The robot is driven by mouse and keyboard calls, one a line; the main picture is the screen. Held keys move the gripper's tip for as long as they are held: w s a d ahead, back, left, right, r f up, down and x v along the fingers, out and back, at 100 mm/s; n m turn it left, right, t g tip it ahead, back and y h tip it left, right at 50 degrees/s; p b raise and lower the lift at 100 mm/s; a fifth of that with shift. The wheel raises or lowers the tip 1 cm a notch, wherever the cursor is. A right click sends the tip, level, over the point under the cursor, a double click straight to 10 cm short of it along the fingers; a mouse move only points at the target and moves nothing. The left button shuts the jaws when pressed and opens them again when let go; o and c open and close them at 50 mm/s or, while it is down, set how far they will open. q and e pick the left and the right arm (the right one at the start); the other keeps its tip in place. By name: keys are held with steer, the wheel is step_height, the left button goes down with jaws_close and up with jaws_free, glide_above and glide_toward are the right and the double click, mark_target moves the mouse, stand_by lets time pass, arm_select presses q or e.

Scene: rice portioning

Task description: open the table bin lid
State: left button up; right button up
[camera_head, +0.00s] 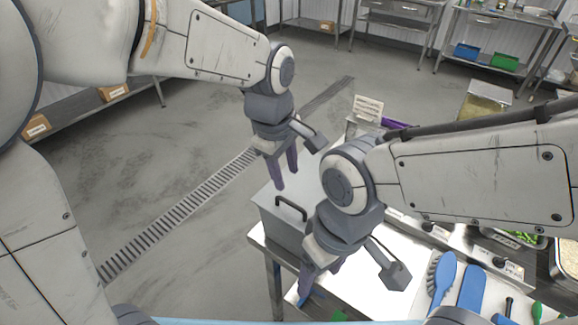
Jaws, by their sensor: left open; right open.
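The table bin (274,225) is a grey metal box at the near left corner of the steel table. Its flat grey lid (308,187) lies on top and looks shut, with a dark bar handle (291,208) near its front. My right arm hides the bin's right part. My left gripper (284,174) is open and points down over the back left of the lid. Whether its fingertips touch the lid I cannot tell. My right gripper (320,277) is open and empty, in front of the bin and low over the table's near side.
A blue brush (442,275), a blue scraper (472,287) and other tools lie on the table at the right. A sign (368,107) stands behind the bin. Food pans (518,237) sit far right. Left of the table is open floor with a drain grate (190,208).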

mark_target(289, 203)
arm_select(q)
steer(key=f, duration=0.3)
steer(key=w+f, duration=0.1)
steer(key=f, duration=0.2)
steer(key=d+f+p, duration=0.1)
steer(key=f, duration=0.3)
steer(key=shift+w, duration=0.25)
jaws_close()
steer(key=shift+w+a+r, duration=0.1)
steer(key=shift+w, duration=0.1)
stand_by(0.8)
